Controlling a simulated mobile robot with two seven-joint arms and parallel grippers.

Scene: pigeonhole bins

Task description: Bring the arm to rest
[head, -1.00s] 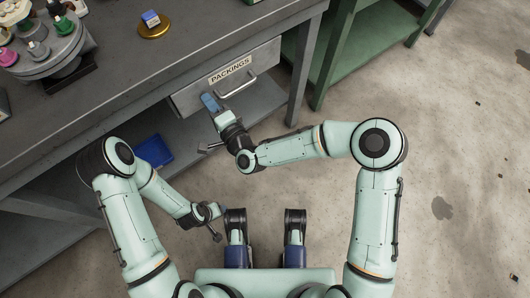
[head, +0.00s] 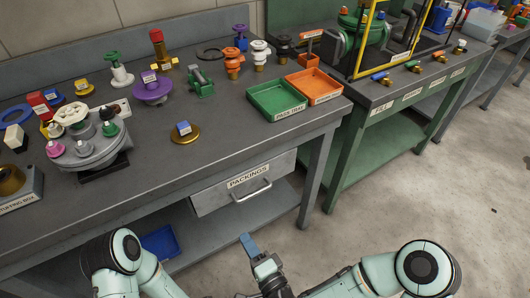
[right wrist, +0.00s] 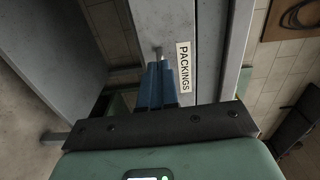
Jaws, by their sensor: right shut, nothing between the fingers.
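My right gripper (head: 247,240) has blue fingers and is shut and empty. In the head view it shows at the bottom, in front of and apart from the drawer labelled PACKINGS (head: 215,200). The drawer looks shut or nearly so, with its bar handle (head: 252,192) free. In the right wrist view the fingers (right wrist: 160,75) are together, and the PACKINGS label (right wrist: 184,67) shows beyond them. My left arm shows at the lower left of the head view; its gripper is out of the picture.
The grey bench (head: 225,155) carries a green tray (head: 277,100), an orange tray (head: 314,86), a brass disc (head: 186,134) and several valve parts. A blue bin (head: 160,241) sits on the lower shelf. A green bench (head: 380,150) stands at right. The floor at right is clear.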

